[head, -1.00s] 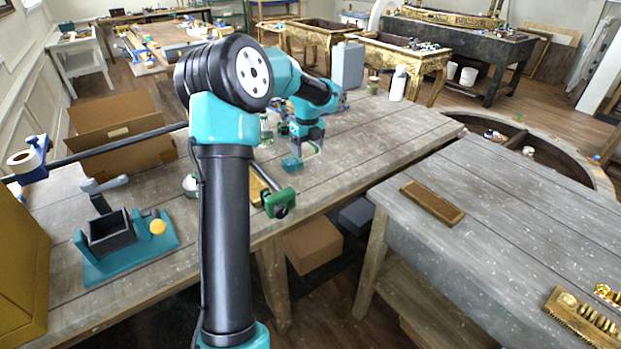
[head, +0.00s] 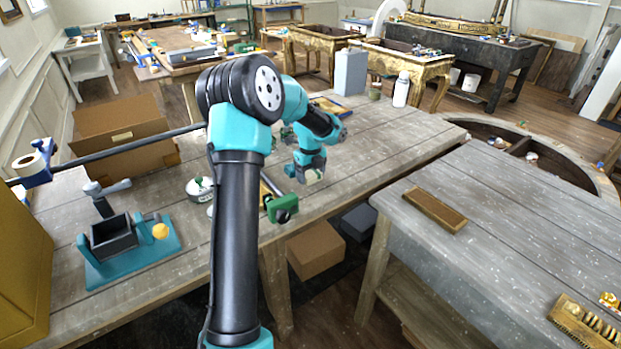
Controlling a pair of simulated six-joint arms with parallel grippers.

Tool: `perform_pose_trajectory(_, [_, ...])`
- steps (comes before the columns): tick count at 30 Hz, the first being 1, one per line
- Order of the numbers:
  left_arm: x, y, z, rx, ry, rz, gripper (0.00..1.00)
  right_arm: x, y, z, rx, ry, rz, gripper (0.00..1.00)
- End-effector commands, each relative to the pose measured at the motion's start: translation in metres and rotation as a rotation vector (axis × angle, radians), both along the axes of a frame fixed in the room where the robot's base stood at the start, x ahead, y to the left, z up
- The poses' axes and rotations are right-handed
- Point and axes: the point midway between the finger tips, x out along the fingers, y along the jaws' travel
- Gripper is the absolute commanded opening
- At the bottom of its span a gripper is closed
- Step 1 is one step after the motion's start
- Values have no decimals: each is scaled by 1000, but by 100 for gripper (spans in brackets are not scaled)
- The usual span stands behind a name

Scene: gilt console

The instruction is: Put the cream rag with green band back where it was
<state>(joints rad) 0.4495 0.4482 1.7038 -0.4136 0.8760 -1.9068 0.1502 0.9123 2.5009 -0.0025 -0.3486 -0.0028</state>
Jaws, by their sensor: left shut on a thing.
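My left gripper (head: 309,172) is over the wooden workbench (head: 390,150), behind the bench's front edge, pointing down. It is shut on a small pale cream thing (head: 313,177) that shows at the fingertips. This looks like the cream rag with green band, but it is small and partly hidden, and I cannot make out the band. I cannot tell whether it touches the bench. My own arm hides part of the bench. My right gripper is not in view.
A green clamp (head: 282,208) sits at the bench's front edge. A grey canister (head: 350,72) and white bottle (head: 401,90) stand behind. The bench's right part is clear.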

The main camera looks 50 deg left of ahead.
Motion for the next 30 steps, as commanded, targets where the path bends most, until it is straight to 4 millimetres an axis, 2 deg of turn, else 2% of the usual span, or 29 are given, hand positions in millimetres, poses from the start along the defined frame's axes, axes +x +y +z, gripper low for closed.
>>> perform_pose_trajectory(4, [0, 0, -17, -1, 0, -1, 53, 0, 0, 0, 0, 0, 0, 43])
perform_pose_trajectory(17, [0, 0, -21, 0, 0, -1, 53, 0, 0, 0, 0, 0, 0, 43])
perform_pose_trajectory(18, [0, 0, -21, 0, 0, -1, 74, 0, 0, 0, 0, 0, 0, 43])
perform_pose_trajectory(25, [0, 0, -21, 0, 0, -1, 96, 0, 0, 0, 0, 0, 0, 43])
perform_pose_trajectory(30, [0, 0, -21, 0, -1, -1, 97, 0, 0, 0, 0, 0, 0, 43])
